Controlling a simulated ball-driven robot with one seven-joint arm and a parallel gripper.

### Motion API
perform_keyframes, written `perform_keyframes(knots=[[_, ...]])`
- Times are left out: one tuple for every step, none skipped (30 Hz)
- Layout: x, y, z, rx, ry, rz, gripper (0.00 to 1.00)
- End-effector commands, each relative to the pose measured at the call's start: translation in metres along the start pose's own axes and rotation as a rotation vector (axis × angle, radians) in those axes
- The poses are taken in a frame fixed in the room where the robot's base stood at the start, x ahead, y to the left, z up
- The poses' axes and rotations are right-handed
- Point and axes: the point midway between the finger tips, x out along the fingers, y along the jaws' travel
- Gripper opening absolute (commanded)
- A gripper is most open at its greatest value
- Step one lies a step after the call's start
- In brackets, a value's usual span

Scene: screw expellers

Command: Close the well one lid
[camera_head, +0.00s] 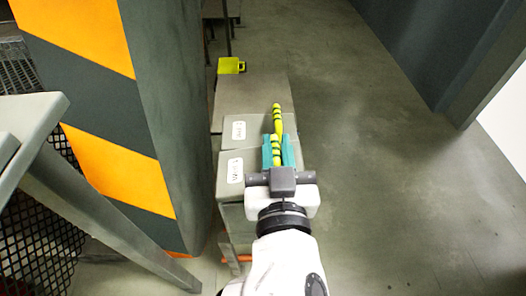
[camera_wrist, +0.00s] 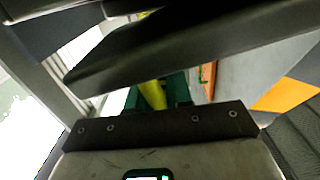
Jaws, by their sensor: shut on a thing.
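My gripper (camera_head: 278,153) has teal fingers shut on a yellow-green handle with dark bands (camera_head: 277,147). In the wrist view the yellow handle (camera_wrist: 152,94) shows between the teal fingers, partly hidden by a dark slab (camera_wrist: 190,48) across the picture. The handle is over the nearer grey lid (camera_head: 231,192), which bears a white label (camera_head: 235,171) too small to read surely. My gripper and arm hide much of this lid, and I cannot tell how far it is open. A farther grey lid (camera_head: 245,146) has its own label (camera_head: 238,131) and striped handle (camera_head: 277,115).
A large orange-and-grey striped pillar (camera_head: 130,110) stands close on the left of the lids. A grey metal frame (camera_head: 85,190) and black mesh are farther left. A yellow-green block (camera_head: 231,65) is at the far end. The floor (camera_head: 400,190) on the right is clear.

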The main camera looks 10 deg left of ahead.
Motion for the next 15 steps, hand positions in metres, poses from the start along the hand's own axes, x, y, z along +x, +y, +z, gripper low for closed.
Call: perform_keyframes(knots=[[-0.001, -0.004, 0.012, 0.035, -0.008, -0.014, 0.0], [-0.001, -0.002, 0.013, 0.055, -0.007, -0.015, 0.0], [-0.001, -0.001, 0.015, 0.078, -0.007, -0.015, 0.0], [-0.001, 0.0, 0.016, 0.096, -0.007, -0.016, 0.0], [-0.001, 0.001, 0.017, 0.1, -0.006, -0.016, 0.0], [-0.001, 0.002, 0.019, 0.098, -0.006, -0.017, 0.0], [-0.001, 0.003, 0.02, 0.097, -0.006, -0.017, 0.0], [-0.001, 0.003, 0.021, 0.097, -0.005, -0.017, 0.0], [-0.001, 0.004, 0.022, 0.096, -0.005, -0.018, 0.0], [-0.001, 0.004, 0.023, 0.095, -0.005, -0.018, 0.0], [-0.001, 0.005, 0.023, 0.095, -0.005, -0.018, 0.0], [-0.001, 0.005, 0.024, 0.094, -0.005, -0.018, 0.0], [-0.001, 0.006, 0.024, 0.094, -0.004, -0.018, 0.0], [-0.001, 0.006, 0.025, 0.094, -0.004, -0.018, 0.0], [-0.001, 0.006, 0.025, 0.093, -0.004, -0.018, 0.0]])
